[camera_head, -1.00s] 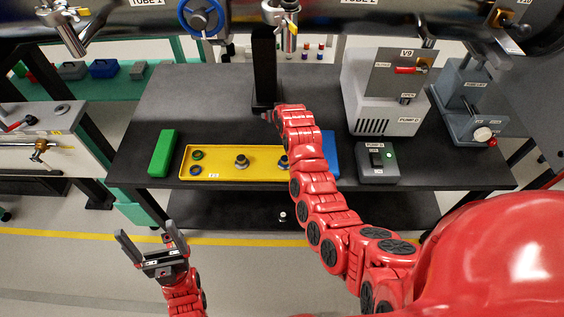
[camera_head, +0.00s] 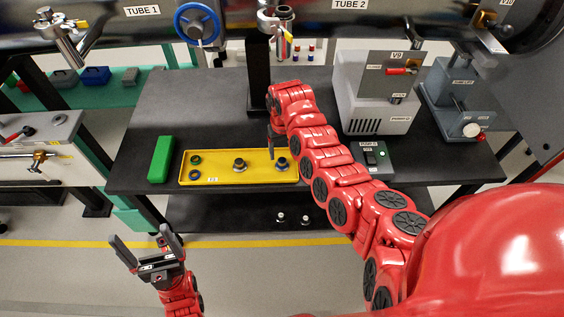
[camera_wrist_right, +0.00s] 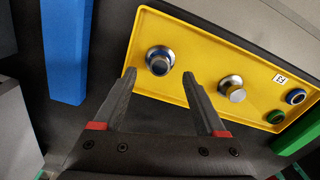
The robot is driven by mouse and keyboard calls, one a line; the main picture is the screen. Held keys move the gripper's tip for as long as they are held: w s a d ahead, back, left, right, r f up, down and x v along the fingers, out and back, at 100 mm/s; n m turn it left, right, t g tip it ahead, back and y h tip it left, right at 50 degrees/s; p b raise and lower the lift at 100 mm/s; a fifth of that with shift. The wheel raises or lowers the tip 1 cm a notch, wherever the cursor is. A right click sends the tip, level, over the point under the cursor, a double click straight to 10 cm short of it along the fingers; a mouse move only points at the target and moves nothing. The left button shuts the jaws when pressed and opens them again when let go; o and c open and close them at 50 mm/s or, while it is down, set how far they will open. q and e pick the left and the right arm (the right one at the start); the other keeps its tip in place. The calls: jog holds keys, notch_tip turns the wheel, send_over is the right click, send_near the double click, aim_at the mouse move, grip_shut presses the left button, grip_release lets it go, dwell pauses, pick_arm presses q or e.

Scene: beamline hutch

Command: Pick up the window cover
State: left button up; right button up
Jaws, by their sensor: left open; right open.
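The yellow tray (camera_head: 218,174) lies on the dark bench and also fills much of the right wrist view (camera_wrist_right: 205,45). It holds two metal fittings and two small rings, one green and one blue. I cannot tell for sure which piece is the window cover. The dark-topped fitting (camera_wrist_right: 160,60) at the tray's right end in the head view (camera_head: 282,164) lies ahead of and between my open right fingers (camera_wrist_right: 159,76), not gripped. The silver fitting (camera_wrist_right: 232,87) stands mid-tray. My right gripper (camera_head: 277,150) points down over the tray. My left gripper (camera_head: 146,243) is open and empty, in front of the bench.
A green block (camera_head: 160,159) lies left of the tray. A blue block (camera_wrist_right: 66,45) lies beside its other end, hidden by my arm in the head view. A pump (camera_head: 375,95) and switch box (camera_head: 372,158) stand right. Tubes with a blue handwheel (camera_head: 197,22) hang above.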

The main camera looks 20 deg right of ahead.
aim_at(282, 161)
jog(key=shift+f, duration=2.7)
grip_shut()
